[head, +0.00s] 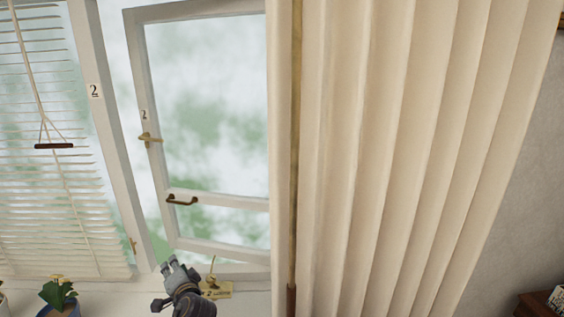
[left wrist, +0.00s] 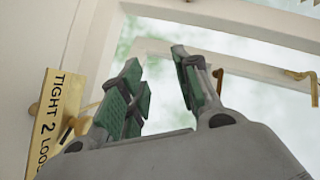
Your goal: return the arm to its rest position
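My left gripper (head: 178,266) is low in the head view, in front of the window sill, and points up toward the window. In the left wrist view the left gripper (left wrist: 155,60) has its two green-padded fingers apart with nothing between them. A yellow plate (left wrist: 52,115) reading "TIGHT 2 LOOS…" is just left of the fingers there; a brass plate (head: 218,291) shows right beside the gripper in the head view. My right gripper is in neither view.
A white window sash (head: 157,185) stands ajar, with a brass latch (head: 149,138) and a dark pull handle (head: 181,200). Blinds (head: 50,190) hang at left, a long cream curtain (head: 400,150) at right. A potted plant (head: 58,294) is at lower left.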

